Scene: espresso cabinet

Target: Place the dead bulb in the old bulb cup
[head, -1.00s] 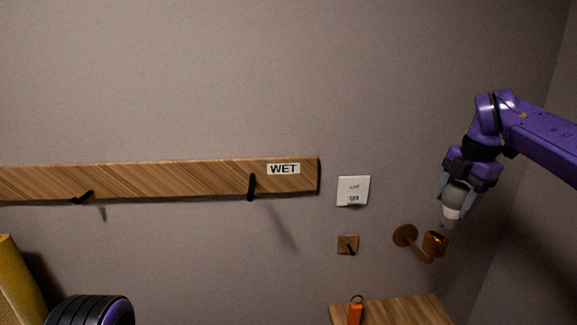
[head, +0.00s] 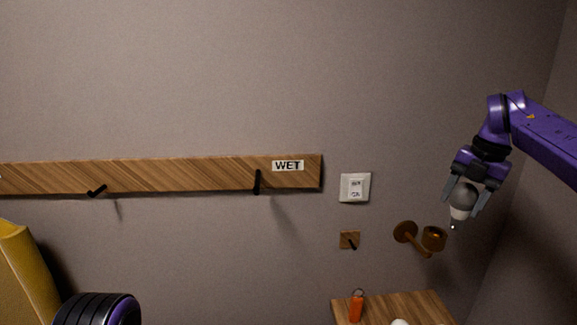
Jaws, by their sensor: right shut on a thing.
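The bulb (head: 463,194) has a dark grey globe and a paler neck, and its narrow end points down. My right gripper (head: 464,207) is shut on it, with one finger on each side of the globe. It holds the bulb in the air, just right of and above the brass socket (head: 433,239) of the wall lamp (head: 405,232) in the picture. The tip of the bulb appears clear of the socket. I cannot make out an old bulb cup. My left gripper is out of view; only part of my left arm shows at the bottom left.
A wooden surface (head: 418,306) at the bottom holds an orange tagged item (head: 355,309) and a white round thing (head: 399,322), cut off by the frame. A wooden rail (head: 190,176) with pegs, a white wall plate (head: 355,187) and a small hook plate (head: 349,240) are on the wall. Yellow cloth (head: 22,272) hangs left.

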